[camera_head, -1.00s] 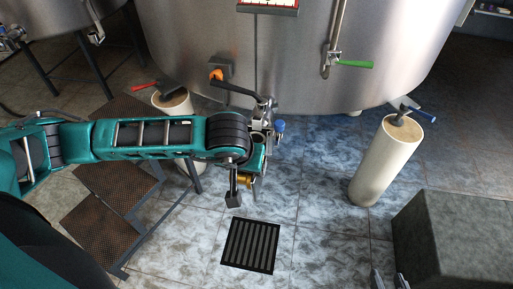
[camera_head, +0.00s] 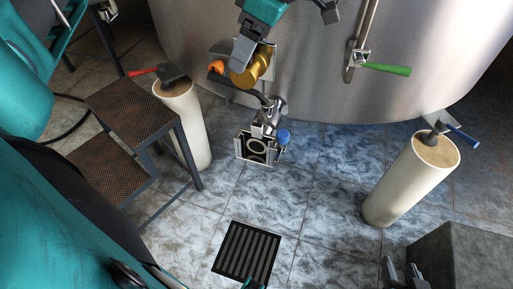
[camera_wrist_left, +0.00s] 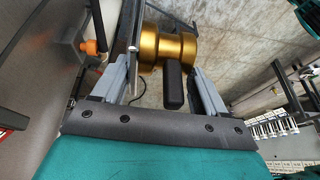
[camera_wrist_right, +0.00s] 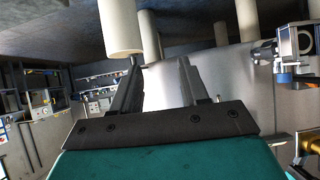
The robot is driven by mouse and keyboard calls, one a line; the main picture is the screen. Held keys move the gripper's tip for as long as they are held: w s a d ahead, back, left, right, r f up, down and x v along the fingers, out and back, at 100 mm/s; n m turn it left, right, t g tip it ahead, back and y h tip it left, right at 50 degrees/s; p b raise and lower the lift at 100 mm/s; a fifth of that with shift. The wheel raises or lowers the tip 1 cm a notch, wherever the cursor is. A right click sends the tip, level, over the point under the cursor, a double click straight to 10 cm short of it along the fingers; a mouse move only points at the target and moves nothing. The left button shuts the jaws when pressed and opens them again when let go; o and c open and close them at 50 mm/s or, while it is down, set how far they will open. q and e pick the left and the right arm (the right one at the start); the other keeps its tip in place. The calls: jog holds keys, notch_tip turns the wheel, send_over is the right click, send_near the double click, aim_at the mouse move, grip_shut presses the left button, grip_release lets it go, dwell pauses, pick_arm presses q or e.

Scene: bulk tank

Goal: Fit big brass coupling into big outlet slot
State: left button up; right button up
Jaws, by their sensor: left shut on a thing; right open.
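The big brass coupling (camera_head: 250,70) is a gold ringed cylinder. My left gripper (camera_head: 247,56) is shut on it, in front of the tank wall. The left wrist view shows the coupling (camera_wrist_left: 165,45) between the fingertips (camera_wrist_left: 163,72), with a black grip pointing back toward the palm. The big outlet slot (camera_head: 244,150) is a square metal frame with a ring inside, below the coupling in the head view and apart from it. It also shows in the right wrist view (camera_wrist_right: 290,42). My right gripper (camera_head: 403,276) is open and empty at the lower right.
An orange-handled valve (camera_head: 216,67) and dark pipe sit beside the coupling. A blue knob (camera_head: 283,137) is at the slot. Pale columns (camera_head: 410,178) stand either side. Brown steps (camera_head: 135,112) are left, a grey block (camera_head: 455,258) lower right. Floor around the drain grate (camera_head: 245,252) is clear.

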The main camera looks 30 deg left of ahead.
pick_arm(q)
notch_tip(320, 180, down, 20)
jog(key=b, duration=0.5)
jog(key=shift+r+b, duration=0.25)
jog(key=shift+b, duration=0.05)
jog(key=shift+f, duration=0.1)
jog(key=shift+f+b, duration=0.5)
jog(key=shift+f, duration=0.05)
jog(key=o, duration=1.7)
